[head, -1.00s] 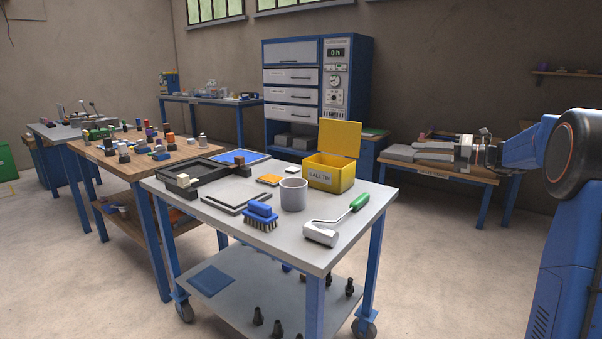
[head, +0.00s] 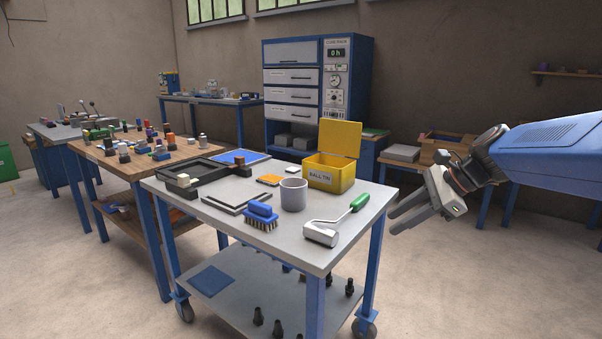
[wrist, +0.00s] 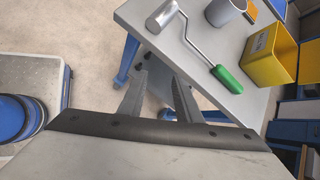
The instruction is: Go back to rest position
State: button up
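My gripper (head: 396,221) hangs in the air just right of the grey cart's right edge, beyond the green-handled roller (head: 322,233). Its two fingers are apart with nothing between them, and they point left and down. The wrist view also shows my gripper (wrist: 159,80) open and empty, with its fingertips over the floor and the cart's edge. The roller (wrist: 197,45) lies on the cart top there, apart from the fingers.
The grey cart (head: 210,212) holds a cup (head: 293,195), a brush (head: 261,216) and an open yellow ball tin (head: 330,176). A wooden table (head: 128,165) stands left. A low bench with a grey block (head: 402,153) is behind my arm. Open floor lies right of the cart.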

jog(key=s+d+f+n+h, duration=0.2)
jog(key=s+f+n, duration=0.2)
jog(key=s+n, duration=0.2)
jog(key=s+d+f+n+h, duration=0.1)
jog(key=s+f+n+h, duration=0.2)
jog(key=s+n, duration=0.3)
jog(key=s+d+f+n+h, duration=0.2)
jog(key=s+f+n, duration=0.4)
jog(key=s, duration=0.7)
jog(key=shift+s+d+n+t, duration=0.15)
jog(key=shift+d+n+t, duration=0.15)
jog(key=shift+t, duration=0.1)
